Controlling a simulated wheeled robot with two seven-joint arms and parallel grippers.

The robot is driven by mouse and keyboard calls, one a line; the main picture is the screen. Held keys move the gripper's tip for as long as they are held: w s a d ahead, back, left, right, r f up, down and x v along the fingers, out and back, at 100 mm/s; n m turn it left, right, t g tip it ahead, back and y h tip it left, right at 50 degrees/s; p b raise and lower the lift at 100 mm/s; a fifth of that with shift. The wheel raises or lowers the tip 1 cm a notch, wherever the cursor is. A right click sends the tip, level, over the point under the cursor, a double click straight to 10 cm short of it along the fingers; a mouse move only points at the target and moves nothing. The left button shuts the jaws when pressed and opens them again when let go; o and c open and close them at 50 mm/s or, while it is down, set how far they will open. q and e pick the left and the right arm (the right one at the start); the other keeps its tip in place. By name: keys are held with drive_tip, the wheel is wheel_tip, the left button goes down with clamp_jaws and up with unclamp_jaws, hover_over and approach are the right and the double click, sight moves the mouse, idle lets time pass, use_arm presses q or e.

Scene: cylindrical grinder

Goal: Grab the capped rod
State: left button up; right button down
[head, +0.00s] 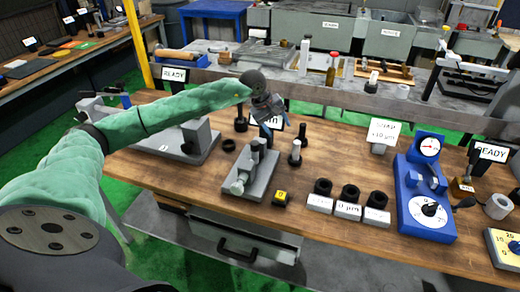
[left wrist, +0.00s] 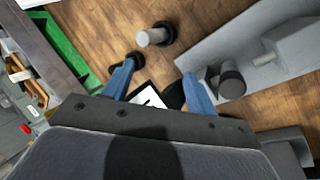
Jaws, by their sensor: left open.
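A short light rod with a dark round end piece (head: 295,154) stands upright on the wooden bench, right of a grey fixture; it looks like the capped rod. It also shows in the left wrist view (left wrist: 156,36), beyond my fingertips and apart from them. My left gripper (head: 272,125) is above the bench, behind the fixture and left of the rod. In the left wrist view its blue fingers (left wrist: 158,82) are spread, with nothing held between them. A smaller dark post (head: 302,131) stands just behind the rod. My right gripper is not in view.
The grey fixture (head: 250,178) bears upright parts close to my left gripper. Black cups (head: 349,192) on white labelled blocks and a blue gauge stand (head: 428,190) are to the right. A grey machine (head: 185,140) stands left.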

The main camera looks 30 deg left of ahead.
sight(255, 150)
use_arm(q)
drive_tip(key=s+a+m+g+y, duration=0.1)
drive_tip(key=a, duration=0.1)
drive_tip(key=s+a+f+m+g+y, duration=0.1)
drive_tip(key=s+m, duration=0.1)
drive_tip(key=s+a+m+g+y, duration=0.1)
drive_tip(key=s+a+m, duration=0.1)
drive_tip(key=shift+s+a+f+y, duration=0.2)
drive_tip(key=shift+a+f+y, duration=0.1)
drive_tip(key=shift+f, duration=0.05)
drive_tip(key=shift+s+a+m+g, duration=0.2)
drive_tip(key=shift+s+m+g, duration=0.1)
drive_tip(key=shift+m, duration=0.2)
drive_tip(key=shift+f+m, duration=0.1)
drive_tip(key=shift+m, duration=0.2)
drive_tip(key=shift+f+p, duration=0.65)
drive_tip(key=shift+f, duration=0.7)
drive_tip(key=f+p, duration=0.3)
drive_tip(key=f, duration=0.1)
drive_tip(key=shift+d, duration=0.3)
drive_tip(key=shift+f, duration=0.55)
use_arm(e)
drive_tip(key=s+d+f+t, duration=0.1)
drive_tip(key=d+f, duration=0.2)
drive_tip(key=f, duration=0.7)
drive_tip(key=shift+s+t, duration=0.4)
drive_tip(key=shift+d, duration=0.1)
